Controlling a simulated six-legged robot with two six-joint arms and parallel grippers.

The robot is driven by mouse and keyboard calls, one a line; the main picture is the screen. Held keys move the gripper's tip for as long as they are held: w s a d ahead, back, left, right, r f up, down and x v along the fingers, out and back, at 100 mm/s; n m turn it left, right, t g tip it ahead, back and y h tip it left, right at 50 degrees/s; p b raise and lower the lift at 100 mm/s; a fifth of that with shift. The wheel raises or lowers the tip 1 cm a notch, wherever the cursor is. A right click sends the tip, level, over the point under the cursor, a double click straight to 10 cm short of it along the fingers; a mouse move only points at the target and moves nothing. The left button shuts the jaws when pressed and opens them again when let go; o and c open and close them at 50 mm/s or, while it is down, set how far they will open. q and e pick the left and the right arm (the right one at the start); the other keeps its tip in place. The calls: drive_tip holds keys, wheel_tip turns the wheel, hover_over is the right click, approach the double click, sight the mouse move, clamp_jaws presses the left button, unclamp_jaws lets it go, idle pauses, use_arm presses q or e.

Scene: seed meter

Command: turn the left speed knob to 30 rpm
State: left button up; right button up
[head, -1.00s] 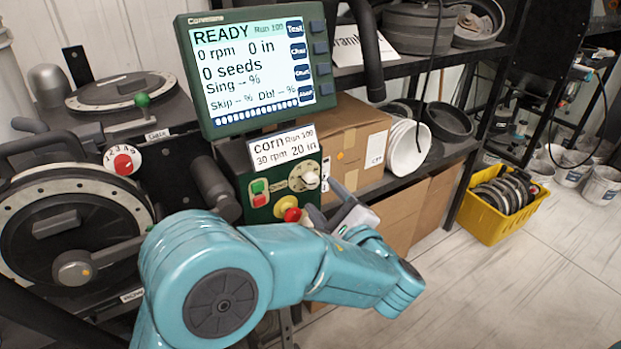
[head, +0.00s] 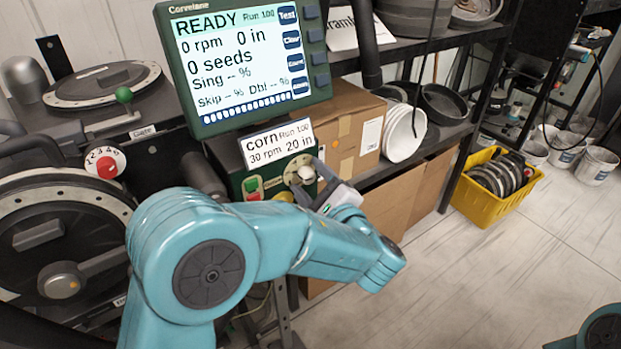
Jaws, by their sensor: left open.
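The pale speed knob (head: 306,174) sits on a round cream dial plate on the front of the green control box (head: 236,184). The dial marks are too small to read. My left gripper (head: 324,184) is open just right of the knob, its dark fingers pointing up and left towards it. I cannot tell whether a finger touches the knob. The display (head: 243,65) reads READY, 0 rpm, 0 in, 0 seeds. A card (head: 277,144) below it reads corn, Run 100, 30 rpm, 20 in. My right gripper is out of view.
Green and red buttons (head: 252,184) sit left of the knob; my left arm covers the box's lower part. A red-knobbed numbered dial (head: 105,163) is on the meter at left. A cardboard box (head: 345,125) stands behind. A yellow crate (head: 485,208) is on the floor at right.

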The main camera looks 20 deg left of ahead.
use_arm(q)
drive_tip(key=shift+s, duration=0.1)
drive_tip(key=c, duration=0.9)
drive_tip(key=shift+a, duration=0.1)
drive_tip(key=shift+c, duration=0.7)
drive_tip(key=shift+r+m, duration=0.1)
drive_tip(key=shift+m, duration=0.2)
drive_tip(key=m+p, duration=0.3)
drive_tip(key=m, duration=0.1)
drive_tip(key=shift+r+g, duration=0.15)
drive_tip(key=shift+g, duration=0.25)
drive_tip(key=m+p, duration=0.2)
drive_tip(key=m, duration=0.1)
drive_tip(key=shift+p, duration=0.3)
drive_tip(key=shift+m+g+p, duration=0.3)
drive_tip(key=shift+m+p, duration=0.2)
drive_tip(key=shift+m, duration=0.3)
drive_tip(key=shift+f, duration=0.2)
